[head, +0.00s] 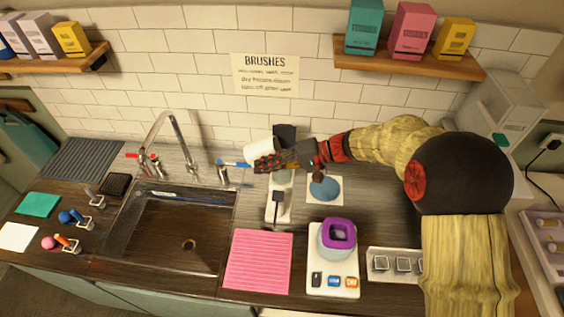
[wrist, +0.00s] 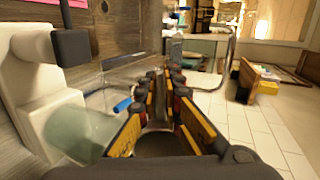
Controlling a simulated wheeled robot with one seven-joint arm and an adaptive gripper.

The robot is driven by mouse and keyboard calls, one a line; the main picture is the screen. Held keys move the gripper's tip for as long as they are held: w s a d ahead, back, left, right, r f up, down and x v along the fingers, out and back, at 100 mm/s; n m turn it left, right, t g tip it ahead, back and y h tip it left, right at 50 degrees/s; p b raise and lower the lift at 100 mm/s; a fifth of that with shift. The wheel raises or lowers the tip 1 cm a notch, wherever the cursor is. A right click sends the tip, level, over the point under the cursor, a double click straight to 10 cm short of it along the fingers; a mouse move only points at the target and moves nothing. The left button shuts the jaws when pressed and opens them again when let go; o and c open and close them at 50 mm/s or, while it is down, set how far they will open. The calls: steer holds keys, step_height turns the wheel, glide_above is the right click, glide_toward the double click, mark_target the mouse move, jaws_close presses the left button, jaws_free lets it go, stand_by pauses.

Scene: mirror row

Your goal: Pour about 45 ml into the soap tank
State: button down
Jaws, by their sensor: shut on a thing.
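My gripper (head: 262,163) is at the end of the arm reaching left across the back counter, beside the wall. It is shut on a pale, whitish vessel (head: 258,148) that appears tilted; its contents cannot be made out. A white dispenser (head: 280,208) with a black nozzle stands below the gripper. In the wrist view the dispenser (wrist: 38,75) is at left, with a translucent greenish tank (wrist: 75,132) attached or beside it. I take this as the soap tank. Its fill level is unclear. The fingers (wrist: 167,80) hide most of the held vessel in that view.
A blue-handled brush (head: 232,163) lies just left of the gripper. The sink (head: 175,230) and faucet (head: 172,130) are farther left. A white scale-like device (head: 332,283) bears a purple-rimmed container (head: 340,236). A pink mat (head: 258,262) lies in front.

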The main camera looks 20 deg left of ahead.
steer(key=shift+w+d+r+g+y+b, duration=0.1)
steer(key=shift+d+r+g+y+b, duration=0.15)
steer(key=shift+y+b, duration=0.75)
steer(key=shift+r, duration=0.2)
steer(key=shift+a+g+b, duration=0.1)
steer(key=shift+g+b, duration=0.15)
steer(key=shift+b, duration=0.5)
steer(key=shift+f+y+b, duration=0.35)
steer(key=shift+y+b, duration=0.25)
steer(key=shift+b, duration=0.65)
steer(key=shift+r, duration=0.15)
